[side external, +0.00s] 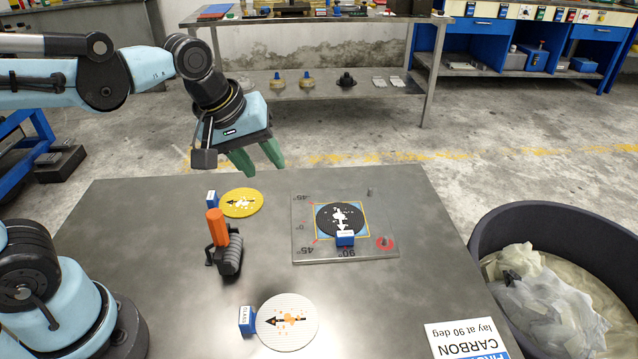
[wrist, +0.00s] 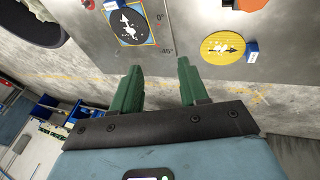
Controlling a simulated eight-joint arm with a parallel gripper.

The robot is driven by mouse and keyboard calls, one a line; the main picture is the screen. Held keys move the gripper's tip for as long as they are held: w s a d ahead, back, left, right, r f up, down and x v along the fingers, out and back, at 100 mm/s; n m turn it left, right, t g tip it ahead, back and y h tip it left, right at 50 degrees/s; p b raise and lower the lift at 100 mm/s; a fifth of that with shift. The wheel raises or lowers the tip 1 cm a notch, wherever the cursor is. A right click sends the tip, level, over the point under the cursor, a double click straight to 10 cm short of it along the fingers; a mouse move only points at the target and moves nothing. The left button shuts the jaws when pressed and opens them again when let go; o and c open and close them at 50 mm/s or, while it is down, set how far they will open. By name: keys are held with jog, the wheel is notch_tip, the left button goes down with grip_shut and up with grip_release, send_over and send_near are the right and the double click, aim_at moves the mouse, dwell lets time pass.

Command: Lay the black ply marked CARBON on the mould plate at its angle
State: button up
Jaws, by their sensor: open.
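The black ply (side external: 339,217), a round disc, lies on the square mould plate (side external: 378,220), inside its marked outline. Its white arrow points toward the plate's near edge, where 90° is printed. A blue tag (side external: 345,239) sits at that edge of the ply; its lettering is too small to read. My gripper (side external: 258,160) is open and empty, raised beyond the table's far edge, behind the yellow ply and clear of the black one. In the wrist view, its green fingers (wrist: 160,67) are apart with nothing between them. The black ply (wrist: 124,22) shows there too.
A yellow ply (side external: 241,203) lies at the back left, a whitish ply (side external: 288,322) at the front. An orange-handled roller (side external: 224,245) stands between them. A card (side external: 466,340) reads CARBON, lay at 90 deg. A black bin (side external: 490,225) holding crumpled sheets stands right.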

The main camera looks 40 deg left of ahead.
jog(key=s+a+f+m+t, duration=0.2)
jog(key=s+a+m, duration=0.1)
jog(key=m, duration=0.5)
jog(key=shift+s+a+f+m+y, duration=0.25)
jog(key=shift+s+a+m+y, duration=0.05)
jog(key=shift+s, duration=0.3)
